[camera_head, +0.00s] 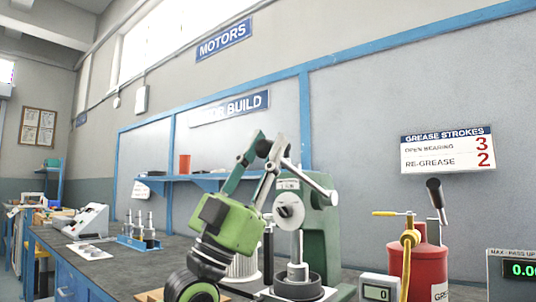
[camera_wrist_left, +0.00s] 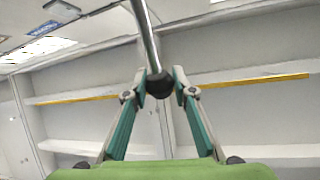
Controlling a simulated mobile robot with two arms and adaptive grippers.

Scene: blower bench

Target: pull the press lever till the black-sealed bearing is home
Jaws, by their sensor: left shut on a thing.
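The green arbor press (camera_head: 318,232) stands right of centre on the bench. Its silver lever (camera_head: 312,181) slopes down to the right from my left gripper (camera_head: 269,150). In the left wrist view, the lever's black ball knob (camera_wrist_left: 159,85) sits between the fingertips of my left gripper (camera_wrist_left: 160,88), which is shut on it. The press ram (camera_head: 298,249) points down into a dark round part (camera_head: 298,287) below it. I cannot make out the black-sealed bearing or how deep it sits. My right gripper is not in view.
A red grease container (camera_head: 427,268) with a yellow hose stands right of the press, with a small display box (camera_head: 379,288) between. A blue rack with metal posts (camera_head: 139,241) and a grey instrument (camera_head: 88,222) stand at left. A blue shelf (camera_head: 212,181) runs along the wall.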

